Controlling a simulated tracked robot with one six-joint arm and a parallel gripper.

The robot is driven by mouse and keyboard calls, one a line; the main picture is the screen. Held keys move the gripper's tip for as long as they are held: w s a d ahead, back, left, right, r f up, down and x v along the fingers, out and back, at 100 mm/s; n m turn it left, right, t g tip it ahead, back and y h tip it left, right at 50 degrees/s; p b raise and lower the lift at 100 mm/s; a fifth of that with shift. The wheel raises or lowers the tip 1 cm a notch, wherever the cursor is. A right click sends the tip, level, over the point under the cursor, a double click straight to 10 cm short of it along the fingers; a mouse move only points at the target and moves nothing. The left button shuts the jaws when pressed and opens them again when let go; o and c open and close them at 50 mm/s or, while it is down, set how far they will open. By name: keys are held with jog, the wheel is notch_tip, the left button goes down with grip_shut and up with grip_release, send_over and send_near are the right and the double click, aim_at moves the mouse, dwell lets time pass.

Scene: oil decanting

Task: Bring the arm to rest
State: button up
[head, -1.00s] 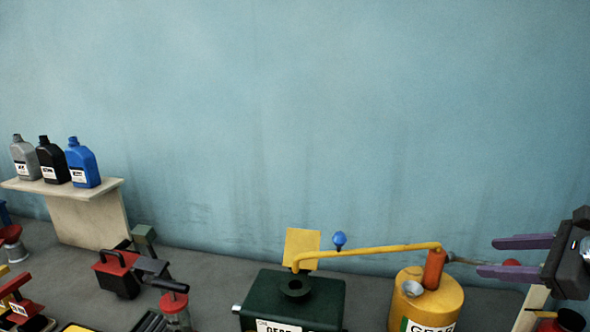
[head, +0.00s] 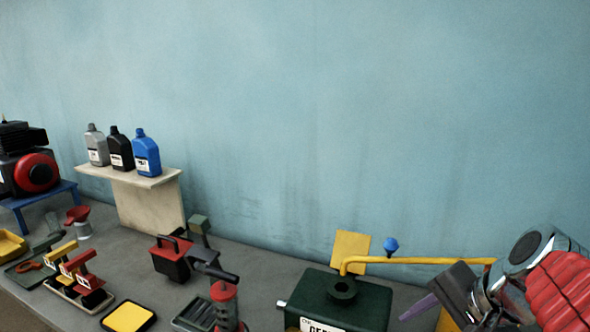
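My gripper (head: 420,308) is at the lower right of the head view, with my arm folded close to the camera. One purple finger shows, pointing down and left from the edge of the dark palm. The other finger is hidden or out of frame. Nothing shows held by the visible finger. The gripper appears in front of the yellow can (head: 448,319), right of the green box (head: 345,301); I cannot tell the gap.
A yellow pipe (head: 420,261) runs above the green box towards my arm. Grey, black and blue bottles (head: 146,152) stand on a small shelf (head: 150,206). A red-topped black box (head: 171,258), a yellow pad (head: 128,316) and a red engine (head: 36,173) are to the left.

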jog(key=s+a+f+n+h, duration=0.2)
jog(key=s+a+f+n, duration=0.2)
jog(key=n, duration=0.7)
jog(key=s+a, duration=0.2)
jog(key=shift+s+f+h, duration=0.15)
jog(key=shift+s+h, duration=0.2)
jog(key=shift+h, duration=0.05)
jog(key=shift+c, duration=0.7)
dwell(3.1)
